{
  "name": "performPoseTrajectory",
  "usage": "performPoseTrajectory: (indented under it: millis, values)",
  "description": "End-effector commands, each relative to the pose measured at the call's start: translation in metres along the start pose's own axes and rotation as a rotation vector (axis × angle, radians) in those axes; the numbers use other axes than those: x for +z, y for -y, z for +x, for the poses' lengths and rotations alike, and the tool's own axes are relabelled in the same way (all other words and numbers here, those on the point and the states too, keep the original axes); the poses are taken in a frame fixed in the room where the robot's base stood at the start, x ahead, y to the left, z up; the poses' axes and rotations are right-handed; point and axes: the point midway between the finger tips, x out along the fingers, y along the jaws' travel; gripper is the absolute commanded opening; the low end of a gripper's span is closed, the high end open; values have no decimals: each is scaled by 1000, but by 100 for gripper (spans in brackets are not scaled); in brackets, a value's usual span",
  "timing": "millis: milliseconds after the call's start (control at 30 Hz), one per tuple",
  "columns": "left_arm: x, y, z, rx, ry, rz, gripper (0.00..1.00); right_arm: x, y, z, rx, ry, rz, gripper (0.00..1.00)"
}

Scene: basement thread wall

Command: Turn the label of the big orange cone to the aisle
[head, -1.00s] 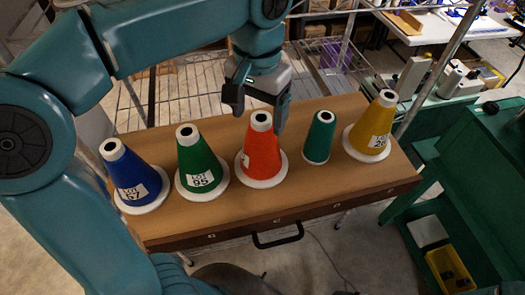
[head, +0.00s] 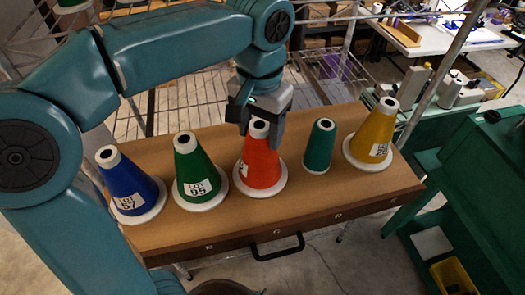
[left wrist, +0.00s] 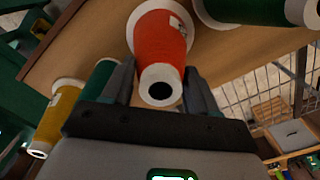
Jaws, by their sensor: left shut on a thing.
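The big orange cone (head: 262,165) stands upright on its white base in the middle of the wooden table (head: 225,225). A sliver of its white label (head: 243,168) shows on its left side; the front facing the camera is plain orange. In the left wrist view the orange cone (left wrist: 162,42) has its label near the upper right edge. My left gripper (head: 261,120) is shut on the white top of the orange cone from above. In the left wrist view its two fingers (left wrist: 160,85) lie on either side of the tip. My right gripper is not in view.
A blue cone (head: 125,180) and a green cone (head: 195,165) stand left of the orange one. A smaller teal cone (head: 319,148) stands close on its right, then a yellow cone (head: 375,130). Wire shelving (head: 180,90) is behind; a green bench (head: 450,180) stands right.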

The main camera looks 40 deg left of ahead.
Motion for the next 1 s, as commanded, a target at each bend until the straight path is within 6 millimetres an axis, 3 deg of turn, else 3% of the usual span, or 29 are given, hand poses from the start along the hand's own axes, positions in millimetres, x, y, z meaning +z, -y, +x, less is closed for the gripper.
performPoseTrajectory:
  millis: [367, 667, 1000]
  values:
    - [0, 0, -4, 1, -1, -88, 32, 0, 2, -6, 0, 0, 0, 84]
    - [0, 0, -4, 0, -1, -481, 32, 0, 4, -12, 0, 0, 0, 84]
    - [0, 0, -4, 1, -1, -1094, 32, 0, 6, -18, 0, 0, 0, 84]
